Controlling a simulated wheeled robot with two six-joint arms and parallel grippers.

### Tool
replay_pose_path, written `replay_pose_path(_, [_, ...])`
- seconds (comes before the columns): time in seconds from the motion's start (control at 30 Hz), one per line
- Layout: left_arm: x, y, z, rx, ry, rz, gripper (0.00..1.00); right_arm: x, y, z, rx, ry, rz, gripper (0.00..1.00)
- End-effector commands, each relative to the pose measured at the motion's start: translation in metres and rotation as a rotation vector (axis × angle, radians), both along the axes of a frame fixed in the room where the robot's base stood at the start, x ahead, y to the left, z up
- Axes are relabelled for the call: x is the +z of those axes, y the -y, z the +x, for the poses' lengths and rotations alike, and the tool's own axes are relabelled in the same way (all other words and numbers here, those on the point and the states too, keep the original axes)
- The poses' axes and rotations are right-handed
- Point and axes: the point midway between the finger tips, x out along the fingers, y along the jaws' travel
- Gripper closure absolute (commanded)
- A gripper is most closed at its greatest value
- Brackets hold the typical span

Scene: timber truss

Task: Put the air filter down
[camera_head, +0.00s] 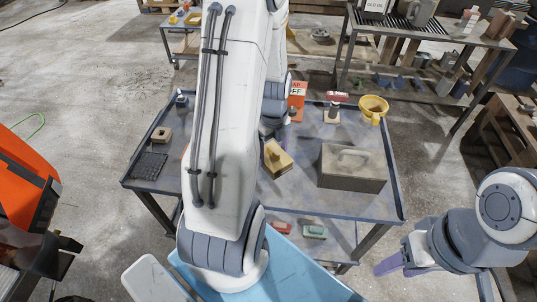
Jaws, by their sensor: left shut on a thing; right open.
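The air filter (278,158), a tan block with a yellowish edge, shows just right of my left forearm, over the middle of the grey metal table (305,185). My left gripper (268,141) is shut on it at its upper left end. The forearm hides most of this gripper. I cannot tell whether the filter touches the tabletop. My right gripper (390,263) is open and empty at the lower right, beyond the table's front right corner.
A yellow bowl (373,107), a red-topped item (335,105) and an orange sign (297,97) stand behind. Bare tabletop shows in front of the filter.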

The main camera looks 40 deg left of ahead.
Motion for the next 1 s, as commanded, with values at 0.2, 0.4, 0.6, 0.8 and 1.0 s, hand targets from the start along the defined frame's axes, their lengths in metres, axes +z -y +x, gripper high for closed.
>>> replay_pose_path(0.2, [-0.016,-0.026,0.009,0.001,0.000,0.000,1.00,0.005,0.000,0.000,0.000,0.000,0.000,0.50])
replay_pose_path(0.4, [-0.038,-0.026,0.009,-0.003,-0.005,-0.003,1.00,0.008,0.000,0.000,0.000,0.000,0.000,0.50])
replay_pose_path(0.6, [-0.057,-0.026,0.010,-0.004,-0.001,-0.001,1.00,0.010,0.000,0.000,0.000,0.000,0.000,0.50])
replay_pose_path(0.8, [-0.058,-0.026,0.011,-0.004,0.001,0.001,1.00,0.010,0.000,0.000,0.000,0.000,0.000,0.50])
replay_pose_path(1.0, [-0.061,-0.026,0.011,-0.004,0.000,0.000,0.01,0.007,0.000,0.000,0.000,0.000,0.000,0.50])
